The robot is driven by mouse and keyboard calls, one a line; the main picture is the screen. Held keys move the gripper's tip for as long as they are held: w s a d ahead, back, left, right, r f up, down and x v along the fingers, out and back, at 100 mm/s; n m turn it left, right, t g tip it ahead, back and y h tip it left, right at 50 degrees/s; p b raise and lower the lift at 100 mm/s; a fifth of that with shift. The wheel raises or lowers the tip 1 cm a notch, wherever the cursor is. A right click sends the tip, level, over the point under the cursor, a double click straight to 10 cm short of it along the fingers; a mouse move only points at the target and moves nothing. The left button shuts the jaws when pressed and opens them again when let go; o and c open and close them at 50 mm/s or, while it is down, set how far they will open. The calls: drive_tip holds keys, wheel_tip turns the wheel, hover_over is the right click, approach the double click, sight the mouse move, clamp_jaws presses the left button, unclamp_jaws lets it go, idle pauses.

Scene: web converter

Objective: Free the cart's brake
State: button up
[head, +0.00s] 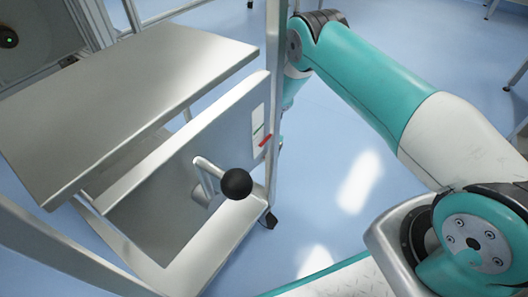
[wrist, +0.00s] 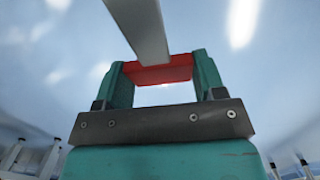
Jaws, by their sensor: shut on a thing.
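The cart (head: 232,120) stands at left in the head view, with a metal side panel and a tall post. A lever with a black ball knob (head: 236,184) sticks out from the panel. A label (head: 259,131) with a green and a red mark is above it. In the wrist view my gripper (wrist: 162,72) is shut on a red crosspiece (wrist: 150,75) at the end of a grey metal bar (wrist: 138,28). The red piece lies between the two teal fingers. In the head view my gripper is hidden behind the post; I cannot tell what the bar joins.
A flat metal top (head: 120,85) overhangs the panel at left. The cart's post (head: 275,90) stands close in front of my arm. A caster (head: 270,219) is at its foot. The blue floor (head: 345,150) is clear in the middle. Table legs (head: 515,75) show at far right.

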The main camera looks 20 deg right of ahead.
drive_tip(key=shift+w+d+r+p, duration=0.1)
drive_tip(key=shift+r+p, duration=0.35)
drive_tip(key=shift+r, duration=0.3)
drive_tip(key=shift+r+p, duration=0.25)
drive_tip(key=shift+p, duration=0.1)
drive_tip(key=shift+r+p, duration=1.15)
drive_tip(key=o, duration=1.3)
